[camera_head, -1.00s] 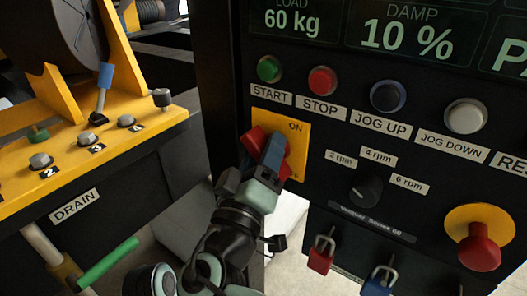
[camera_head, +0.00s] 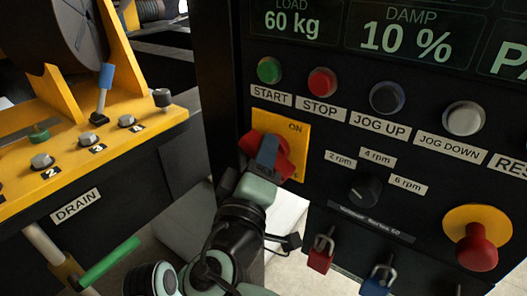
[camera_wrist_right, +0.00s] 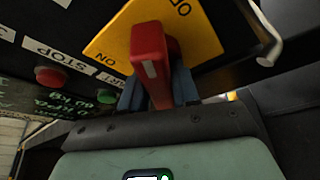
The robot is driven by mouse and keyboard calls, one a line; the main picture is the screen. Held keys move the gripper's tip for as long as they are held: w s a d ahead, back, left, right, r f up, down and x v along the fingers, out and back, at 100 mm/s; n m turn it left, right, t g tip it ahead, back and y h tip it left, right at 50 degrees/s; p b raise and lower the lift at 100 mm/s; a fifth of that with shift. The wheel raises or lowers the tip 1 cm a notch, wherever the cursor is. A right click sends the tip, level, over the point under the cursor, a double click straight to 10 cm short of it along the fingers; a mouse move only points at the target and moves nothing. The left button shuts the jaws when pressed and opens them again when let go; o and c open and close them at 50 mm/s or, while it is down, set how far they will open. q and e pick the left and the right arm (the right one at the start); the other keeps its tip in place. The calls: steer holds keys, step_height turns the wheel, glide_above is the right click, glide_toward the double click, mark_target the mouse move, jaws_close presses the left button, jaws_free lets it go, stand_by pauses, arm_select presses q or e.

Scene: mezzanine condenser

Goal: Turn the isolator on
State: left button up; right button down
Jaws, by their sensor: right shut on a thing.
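The isolator is a red rotary handle (camera_head: 283,167) on a yellow plate (camera_head: 297,130) marked ON at its upper right, below the START and STOP buttons. The handle sits slanted on the plate, and the gripper hides its middle. My right gripper (camera_head: 268,152) reaches up from below and is shut on the handle. In the right wrist view the red handle (camera_wrist_right: 150,55), with a small white mark, stands between the blue-grey fingers (camera_wrist_right: 158,92). The yellow plate (camera_wrist_right: 205,35) shows behind it, its lettering upside down. My left gripper is not in view.
Above the plate are the green START button (camera_head: 269,70) and red STOP button (camera_head: 322,82). A black speed knob (camera_head: 365,191), red padlock (camera_head: 320,255) and red emergency button (camera_head: 477,248) lie to the right. A yellow valve bench (camera_head: 90,160) stands left.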

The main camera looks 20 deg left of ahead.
steer(key=n+g+p, duration=0.1)
steer(key=n, duration=0.2)
steer(key=shift+y, duration=0.3)
steer(key=shift+r+n+g+p, duration=0.1)
steer(key=shift+n+g+p, duration=0.3)
steer(key=shift+n+p, duration=0.5)
steer(key=n+g+p, duration=0.2)
steer(key=n+p, duration=0.2)
steer(key=p, duration=0.1)
steer(key=shift+n+p, duration=0.3)
steer(key=shift+n, duration=0.1)
steer(key=n+g+h+p, duration=0.1)
steer(key=n+p, duration=0.2)
steer(key=p, duration=0.1)
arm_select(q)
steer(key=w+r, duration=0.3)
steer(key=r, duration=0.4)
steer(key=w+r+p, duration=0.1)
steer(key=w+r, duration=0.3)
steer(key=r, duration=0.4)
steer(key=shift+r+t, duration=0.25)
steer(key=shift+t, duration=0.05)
arm_select(e)
steer(key=shift+f+n+g+h, duration=0.3)
steer(key=shift+f+n, duration=0.05)
steer(key=shift+n, duration=0.05)
steer(key=c, duration=0.9)
jaws_free()
